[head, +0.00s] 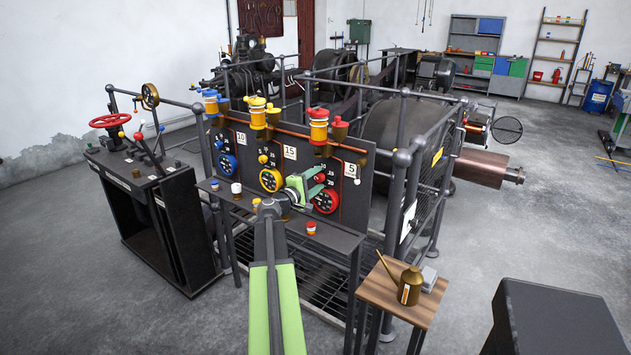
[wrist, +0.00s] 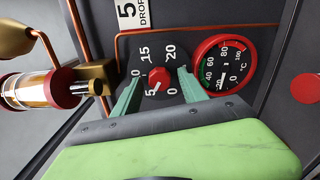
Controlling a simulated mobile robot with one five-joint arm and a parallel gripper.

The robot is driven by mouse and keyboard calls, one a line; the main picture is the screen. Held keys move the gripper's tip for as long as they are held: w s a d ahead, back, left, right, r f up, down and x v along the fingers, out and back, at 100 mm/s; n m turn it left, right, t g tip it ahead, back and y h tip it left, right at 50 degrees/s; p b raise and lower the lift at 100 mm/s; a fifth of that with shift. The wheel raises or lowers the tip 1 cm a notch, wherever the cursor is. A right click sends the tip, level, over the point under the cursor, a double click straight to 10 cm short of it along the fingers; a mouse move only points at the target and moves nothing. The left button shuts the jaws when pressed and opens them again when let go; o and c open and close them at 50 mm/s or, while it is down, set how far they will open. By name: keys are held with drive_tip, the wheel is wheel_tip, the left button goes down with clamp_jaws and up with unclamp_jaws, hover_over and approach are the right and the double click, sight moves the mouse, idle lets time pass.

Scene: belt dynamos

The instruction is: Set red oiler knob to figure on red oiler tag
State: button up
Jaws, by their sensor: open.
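The red oiler knob (wrist: 158,77) sits on a dark dial marked 0, 5, 10, 15 and 20. A small pale mark shows on the knob, but I cannot tell surely which figure it points to. The red oiler tag (wrist: 131,12) reads 5 in the wrist view; it also shows in the head view (head: 350,170). My gripper (wrist: 160,74) is open, with one finger on each side of the knob and gaps between. In the head view my gripper (head: 313,184) is at the panel's right part and hides much of the knob. The red oiler (head: 318,126) stands above.
A red-rimmed temperature gauge (wrist: 222,65) lies close to the right finger. A copper pipe (wrist: 122,50) and brass fitting (wrist: 97,76) are close on the left. Yellow (head: 271,180) and blue (head: 227,164) gauges are left on the panel. A small table (head: 377,292) holds an oil can (head: 408,286).

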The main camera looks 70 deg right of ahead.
drive_tip(key=v, duration=1.7)
drive_tip(key=shift+a, duration=0.2)
drive_tip(key=w+a+r+n+t+p, duration=0.2)
drive_tip(key=w+a+t+p, duration=0.1)
drive_tip(key=w+a, duration=0.6)
drive_tip(key=w+a+r+n+t+p, duration=0.1)
drive_tip(key=w+a+r+t+p, duration=0.15)
drive_tip(key=w+a, duration=0.6)
drive_tip(key=w+a+f+t+y+p, duration=0.1)
drive_tip(key=w+a+f+y+p, duration=0.15)
drive_tip(key=w+a, duration=0.45)
drive_tip(key=w+a+f+t+y+p, duration=0.2)
drive_tip(key=w+a+f+y, duration=0.2)
drive_tip(key=a, duration=0.6)
drive_tip(key=s+a+f+g+y, duration=0.1)
drive_tip(key=s+a+f+y, duration=0.1)
drive_tip(key=a, duration=0.7)
drive_tip(key=s+a+f+m+g+y+p, duration=0.1)
drive_tip(key=a+f+y, duration=0.3)
drive_tip(key=a, duration=0.6)
drive_tip(key=s+a+f+g+y+p, duration=0.1)
drive_tip(key=s+a+f+g+y, duration=0.1)
drive_tip(key=a, duration=0.8)
drive_tip(key=s+f+y, duration=0.1)
drive_tip(key=f+y, duration=0.1)
drive_tip(key=y, duration=0.1)
drive_tip(key=shift+s+m, duration=0.4)
